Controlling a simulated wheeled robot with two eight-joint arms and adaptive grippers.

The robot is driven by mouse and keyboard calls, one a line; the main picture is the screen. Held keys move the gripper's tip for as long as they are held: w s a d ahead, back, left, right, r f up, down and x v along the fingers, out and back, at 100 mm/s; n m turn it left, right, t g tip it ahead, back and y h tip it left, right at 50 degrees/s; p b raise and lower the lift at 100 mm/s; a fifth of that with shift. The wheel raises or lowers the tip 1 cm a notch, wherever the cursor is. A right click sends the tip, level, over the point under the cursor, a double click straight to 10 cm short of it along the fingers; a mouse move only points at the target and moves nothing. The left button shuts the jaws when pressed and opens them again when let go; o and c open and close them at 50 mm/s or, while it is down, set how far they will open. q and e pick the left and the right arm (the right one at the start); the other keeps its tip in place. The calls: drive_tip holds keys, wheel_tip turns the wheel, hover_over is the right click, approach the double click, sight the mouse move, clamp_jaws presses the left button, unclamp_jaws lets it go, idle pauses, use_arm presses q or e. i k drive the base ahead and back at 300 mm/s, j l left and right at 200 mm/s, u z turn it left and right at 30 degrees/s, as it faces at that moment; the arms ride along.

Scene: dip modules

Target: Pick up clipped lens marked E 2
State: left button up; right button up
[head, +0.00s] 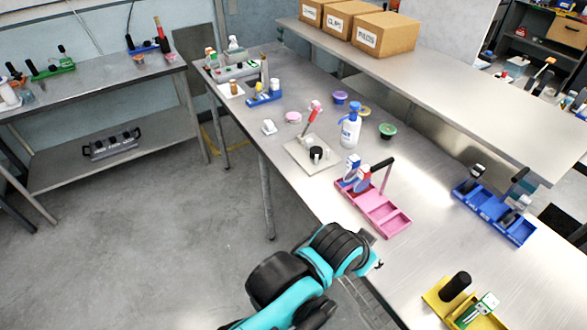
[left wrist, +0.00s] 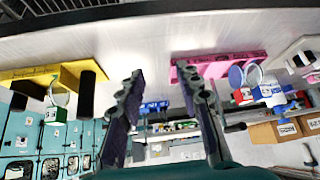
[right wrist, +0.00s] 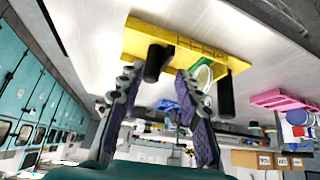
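Small labelled modules sit in a pink tray (head: 384,218) and a yellow tray (head: 440,303); I cannot read which is marked E 2. The yellow tray holds a green and white module (head: 487,304) beside a black post (head: 455,286). The pink tray holds a blue and white module (head: 362,180) and a red and white module (head: 350,172). My left gripper (left wrist: 160,78) is open and empty, between the two trays near the table's front edge. My right gripper (right wrist: 157,78) is open and empty, facing the yellow tray; it is out of the head view.
A blue tray (head: 495,213) with dark items stands at the right. Cardboard boxes (head: 386,34) stand on the rear shelf. Bare tabletop lies between the coloured trays.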

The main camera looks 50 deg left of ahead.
sight(350, 177)
drive_tip(key=u, duration=1.2)
drive_tip(key=i+j+z, duration=0.3)
drive_tip(key=j, duration=0.2)
